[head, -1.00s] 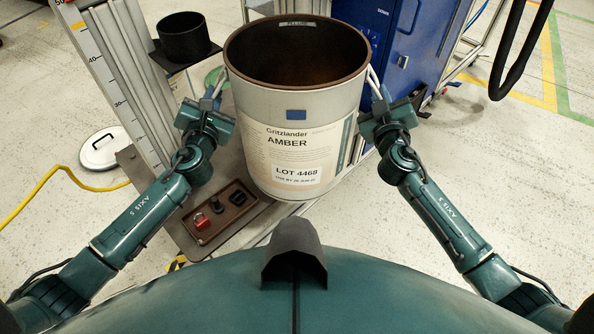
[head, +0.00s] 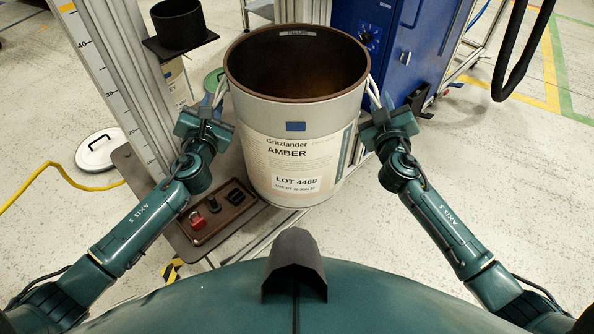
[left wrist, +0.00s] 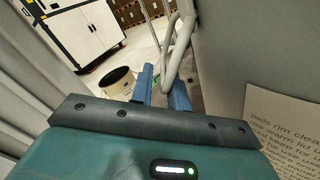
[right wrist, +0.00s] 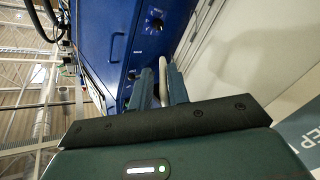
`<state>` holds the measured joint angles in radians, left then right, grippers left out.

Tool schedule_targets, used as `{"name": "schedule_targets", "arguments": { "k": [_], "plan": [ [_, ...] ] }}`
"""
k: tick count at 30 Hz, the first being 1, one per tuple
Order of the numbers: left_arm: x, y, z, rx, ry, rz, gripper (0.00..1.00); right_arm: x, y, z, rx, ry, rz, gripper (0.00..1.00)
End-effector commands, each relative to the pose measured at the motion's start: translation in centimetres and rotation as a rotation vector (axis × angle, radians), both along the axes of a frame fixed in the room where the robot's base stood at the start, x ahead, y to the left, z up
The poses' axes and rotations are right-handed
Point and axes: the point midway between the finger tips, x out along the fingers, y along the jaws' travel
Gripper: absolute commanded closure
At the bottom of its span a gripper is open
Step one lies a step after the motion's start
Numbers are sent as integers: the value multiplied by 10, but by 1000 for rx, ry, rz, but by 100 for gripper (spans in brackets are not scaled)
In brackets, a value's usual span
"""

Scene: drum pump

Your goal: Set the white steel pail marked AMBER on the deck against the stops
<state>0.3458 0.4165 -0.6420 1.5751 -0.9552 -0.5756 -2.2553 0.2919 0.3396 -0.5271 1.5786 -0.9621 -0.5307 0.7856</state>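The white steel pail marked AMBER (head: 295,170) is upright and open-topped in the middle of the head view, its label facing me. My left gripper (head: 212,112) is at its left side, with its fingers on either side of a pale handle bar (left wrist: 172,62) in the left wrist view. My right gripper (head: 375,112) is at the right side, with its fingers around another pale bar (right wrist: 163,80) in the right wrist view. The brown-grey deck (head: 150,185) shows left of and below the pail. The pail hides part of it; I cannot tell whether they touch. I cannot make out the stops.
A scale column (head: 112,80) and a black cup on a bracket (head: 178,25) stand left of the pail. A control tray (head: 218,215) with a red part sits in front. A blue cabinet (head: 395,45) stands behind right. A white lid (head: 99,150) lies on the floor.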

Motion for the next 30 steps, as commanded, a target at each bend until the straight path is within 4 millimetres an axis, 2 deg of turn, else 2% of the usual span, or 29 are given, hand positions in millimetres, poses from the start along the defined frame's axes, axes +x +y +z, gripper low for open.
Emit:
{"name": "schedule_targets", "arguments": {
  "k": [1,5,12,16,30],
  "plan": [
    [1,0,5,0,-6,1,81,1,-1,4,0,-5,-2,81],
    [1,-1,5,-1,-7,-2,70,1,0,4,0,-5,1,70],
    [0,-2,4,-1,-6,-6,70,0,2,3,-1,-4,4,70],
    [-9,-3,3,0,-4,-8,70,0,2,3,-1,-5,6,70],
    [-100,-1,3,-1,-4,-5,70,0,2,3,-1,-4,6,70]
  ]
}}
